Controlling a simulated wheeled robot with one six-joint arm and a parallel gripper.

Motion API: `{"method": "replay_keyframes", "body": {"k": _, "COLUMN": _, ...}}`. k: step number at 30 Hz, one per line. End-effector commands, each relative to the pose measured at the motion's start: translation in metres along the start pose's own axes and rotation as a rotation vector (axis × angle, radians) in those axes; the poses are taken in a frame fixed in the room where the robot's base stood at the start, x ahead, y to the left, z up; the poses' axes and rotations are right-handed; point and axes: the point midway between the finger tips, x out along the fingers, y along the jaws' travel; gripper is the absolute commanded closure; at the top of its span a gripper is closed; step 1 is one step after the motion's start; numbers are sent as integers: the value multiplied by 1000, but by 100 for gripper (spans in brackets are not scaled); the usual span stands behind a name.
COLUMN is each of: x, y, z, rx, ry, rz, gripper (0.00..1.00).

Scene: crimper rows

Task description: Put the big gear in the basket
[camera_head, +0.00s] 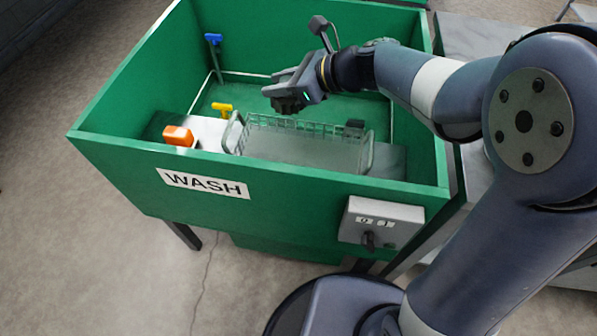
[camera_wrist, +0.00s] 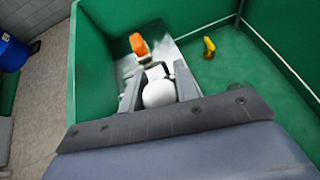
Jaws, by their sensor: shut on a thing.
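The wire basket (camera_head: 300,125) stands inside the green wash tub on a pale ledge, upright, with looped handles at its left and right ends. My gripper (camera_head: 288,98) hangs above the basket's back left part, over the tub. In the wrist view my gripper (camera_wrist: 157,82) has a pale rounded thing (camera_wrist: 158,93) between its fingers, and it is shut on it. Its teeth are not visible there, so I cannot tell from its shape whether it is the big gear. In the head view the fingers are dark and mostly hide what they hold.
The green wash tub (camera_head: 120,158) has high walls around the basket. A yellow tap-like piece (camera_head: 222,108) and a blue one (camera_head: 213,40) stand farther back. A small dark item (camera_head: 354,128) is at the basket's back right.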

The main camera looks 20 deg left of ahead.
Motion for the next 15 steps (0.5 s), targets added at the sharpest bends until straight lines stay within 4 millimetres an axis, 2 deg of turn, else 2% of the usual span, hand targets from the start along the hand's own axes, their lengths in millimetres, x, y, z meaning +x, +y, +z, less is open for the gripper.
{"method": "replay_keyframes", "body": {"k": 1, "x": 11, "y": 1, "z": -18, "rx": -2, "ry": -1, "rz": 4, "gripper": 100}}
{"method": "replay_keyframes", "body": {"k": 6, "x": 26, "y": 3, "z": -43, "rx": -7, "ry": -2, "rz": 9, "gripper": 100}}
{"method": "replay_keyframes", "body": {"k": 15, "x": 37, "y": 3, "z": -63, "rx": -8, "ry": -2, "rz": 11, "gripper": 100}}
